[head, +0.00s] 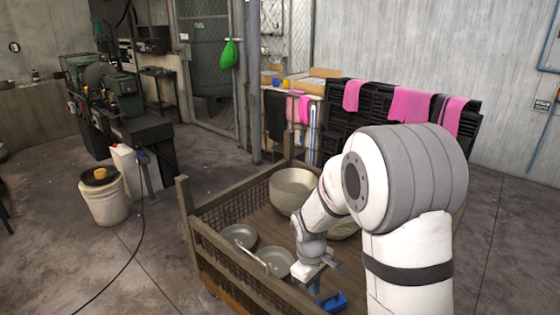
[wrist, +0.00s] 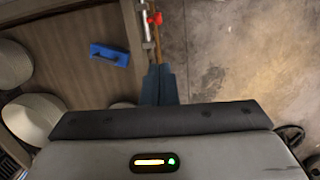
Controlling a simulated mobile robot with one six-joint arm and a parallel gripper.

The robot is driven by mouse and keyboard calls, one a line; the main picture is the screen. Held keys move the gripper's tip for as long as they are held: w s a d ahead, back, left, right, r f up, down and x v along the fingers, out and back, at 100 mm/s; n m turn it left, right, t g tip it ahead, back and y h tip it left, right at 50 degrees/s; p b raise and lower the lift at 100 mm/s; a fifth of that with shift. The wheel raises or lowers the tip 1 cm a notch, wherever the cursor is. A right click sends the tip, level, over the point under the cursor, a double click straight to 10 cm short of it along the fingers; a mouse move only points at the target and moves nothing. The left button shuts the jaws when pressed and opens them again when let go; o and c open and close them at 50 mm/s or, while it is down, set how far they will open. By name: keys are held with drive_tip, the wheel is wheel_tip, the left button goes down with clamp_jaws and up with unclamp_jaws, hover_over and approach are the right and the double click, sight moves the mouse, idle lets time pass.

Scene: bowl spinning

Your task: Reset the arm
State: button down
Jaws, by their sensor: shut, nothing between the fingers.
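My arm reaches over a wooden crate (head: 188,213) in the head view, bent downward at its wrist. My gripper (wrist: 158,68) shows in the wrist view with its two blue-grey fingers together and nothing between them. It is above the crate's edge, with concrete floor to the right. A blue block-like tool (wrist: 109,54) lies on the crate's wooden floor, left of the fingers and apart from them; it also shows in the head view (head: 332,302).
The crate holds a large pale bowl (head: 292,190) and shallow metal bowls (head: 239,237), (head: 277,262). Black crates with pink cloths (head: 410,104) stand behind. A white bucket (head: 104,200) and a machine (head: 110,110) stand at left. Floor between bucket and crate is mostly clear.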

drive_tip(key=s+d+r+m+t, duration=0.1)
drive_tip(key=s+d+r+m, duration=0.1)
drive_tip(key=s+r, duration=0.4)
drive_tip(key=s+d+r+m+t+y+p, duration=0.1)
drive_tip(key=s+d+r+m, duration=0.1)
drive_tip(key=s+r+m, duration=0.2)
drive_tip(key=s+d+r+m+t+p, duration=0.1)
drive_tip(key=s+d+r+m, duration=0.1)
drive_tip(key=s+r, duration=0.6)
drive_tip(key=shift+r+m, duration=0.3)
drive_tip(key=shift+m, duration=0.2)
